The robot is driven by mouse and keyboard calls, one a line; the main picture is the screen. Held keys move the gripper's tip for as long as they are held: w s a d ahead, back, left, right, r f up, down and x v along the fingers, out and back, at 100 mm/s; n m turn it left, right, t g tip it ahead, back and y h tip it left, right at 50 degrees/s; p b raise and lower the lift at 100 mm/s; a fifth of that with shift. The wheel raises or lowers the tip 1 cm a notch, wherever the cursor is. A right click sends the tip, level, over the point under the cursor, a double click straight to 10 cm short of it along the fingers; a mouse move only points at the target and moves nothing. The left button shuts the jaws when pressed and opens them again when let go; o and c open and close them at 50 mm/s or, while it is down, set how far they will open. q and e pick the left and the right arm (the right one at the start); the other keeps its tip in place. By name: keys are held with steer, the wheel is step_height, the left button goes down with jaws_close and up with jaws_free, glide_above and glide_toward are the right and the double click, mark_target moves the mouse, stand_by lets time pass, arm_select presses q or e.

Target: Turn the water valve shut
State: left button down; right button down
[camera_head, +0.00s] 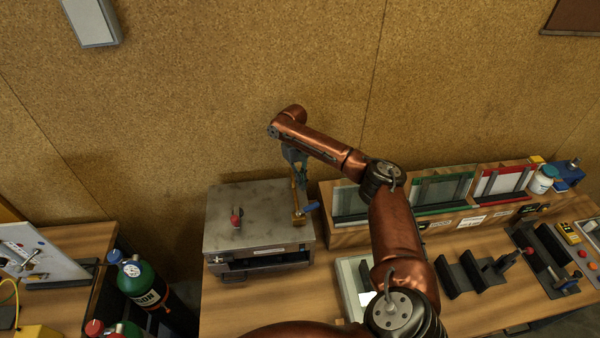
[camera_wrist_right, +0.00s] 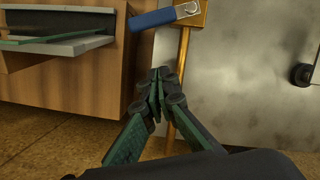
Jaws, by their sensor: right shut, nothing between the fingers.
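The water valve is a brass body (camera_head: 298,217) with a blue lever handle (camera_head: 311,208), at the right side of a grey metal-topped box. In the head view the lever points right, roughly across the brass pipe. In the right wrist view the blue lever (camera_wrist_right: 165,17) points left from the brass pipe (camera_wrist_right: 182,75) near the top edge. My right gripper (camera_head: 300,183) is over the box's back right corner, behind the lever. Its fingertips (camera_wrist_right: 160,76) are together and empty, beside the pipe and apart from the lever. My left gripper is out of view.
The metal-topped box (camera_head: 260,205) carries a red knob (camera_head: 236,218). A wooden rack (camera_head: 345,238) with framed panes stands close on the right. A green gas cylinder (camera_head: 148,287) stands at the left between the tables. The cork-coloured wall (camera_head: 200,100) is behind.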

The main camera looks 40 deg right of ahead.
mark_target(308, 209)
steer(key=x, duration=0.1)
steer(key=p+x, duration=0.1)
steer(key=shift+s+f, duration=0.35)
steer(key=shift+s, duration=0.05)
steer(key=shift+s+a+p, duration=0.1)
steer(key=shift+s+p, duration=0.4)
steer(key=shift+s, duration=0.55)
steer(key=shift+s+a, duration=0.15)
steer(key=shift+s, duration=0.45)
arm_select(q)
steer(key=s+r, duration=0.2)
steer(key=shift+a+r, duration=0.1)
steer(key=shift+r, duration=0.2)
arm_select(e)
steer(key=shift+s+a, duration=0.1)
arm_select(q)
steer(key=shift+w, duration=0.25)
arm_select(e)
steer(key=shift+f, duration=0.1)
